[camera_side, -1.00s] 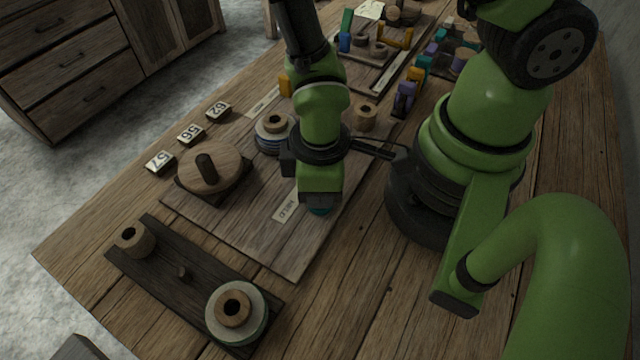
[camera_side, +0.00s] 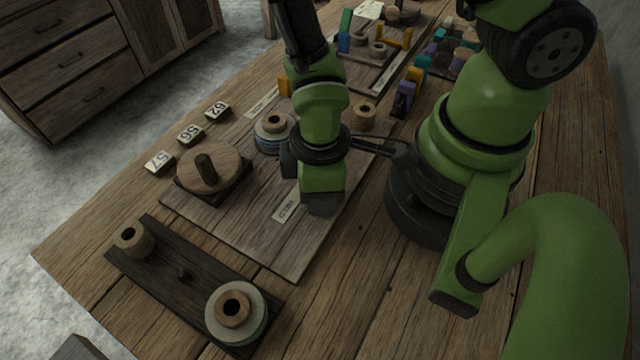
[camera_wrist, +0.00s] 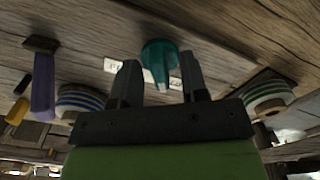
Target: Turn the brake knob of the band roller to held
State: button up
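The teal brake knob (camera_wrist: 160,56) shows in the wrist view, with a narrow part pointing toward my gripper. My gripper (camera_wrist: 158,60) is open, with one dark finger on each side of the knob and a visible gap to each. Whether the knob sits fully between the fingertips in depth is hard to tell. A pale label (camera_wrist: 115,68) shows to the left of the knob, partly covered by a finger. In the side view the HELD label (camera_side: 286,209) lies on the board beside my gripper, whose body hides the knob and the fingers.
A striped spool (camera_side: 268,138) stands behind my gripper. Number tiles (camera_side: 190,134) lie along the table's left edge. A dark plank (camera_side: 165,266) with spools is in front. The board's front corner is clear.

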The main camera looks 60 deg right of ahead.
notch_tip(320, 180, up, 10)
dwell(0.7)
jog(key=shift+w, duration=0.1)
notch_tip(320, 180, down, 10)
jog(key=g+h, duration=0.2)
jog(key=g, duration=0.1)
jog(key=shift+w+a+r+g, duration=0.1)
jog(key=shift+g, duration=0.2)
dwell(0.5)
jog(key=shift+h, duration=0.3)
grip_shut()
